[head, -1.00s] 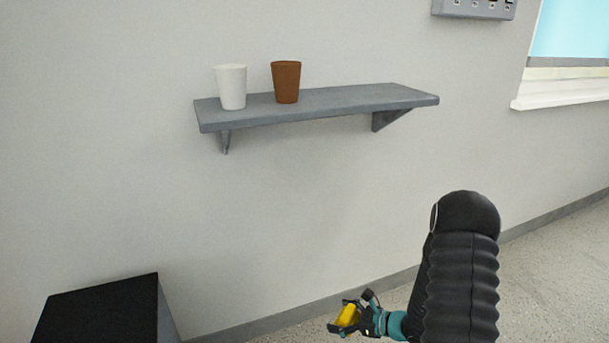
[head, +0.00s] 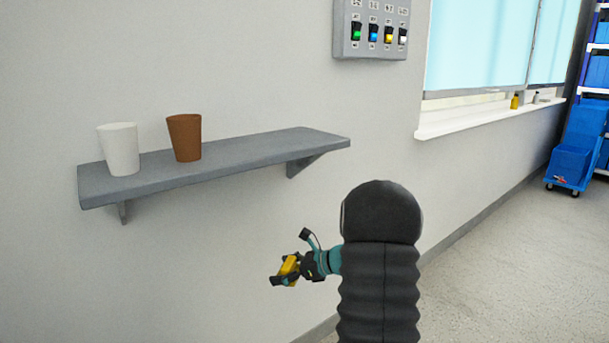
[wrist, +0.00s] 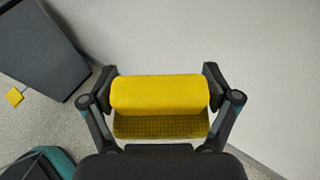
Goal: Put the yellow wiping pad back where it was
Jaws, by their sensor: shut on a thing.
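The yellow wiping pad (wrist: 160,94) is held between the two fingers of my gripper (wrist: 160,100) in the wrist view, with its lower textured face partly showing. In the head view, my gripper (head: 287,270) is shut on the pad (head: 290,265), below the grey wall shelf (head: 220,172) and in front of the wall. The pad is clear of the shelf.
A white cup (head: 119,150) and a brown cup (head: 185,138) stand on the shelf's left half; its right half is bare. A switch panel (head: 371,30) hangs above right. A window sill (head: 470,118) and blue bins (head: 571,165) are further right. A dark box (wrist: 42,48) shows in the wrist view.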

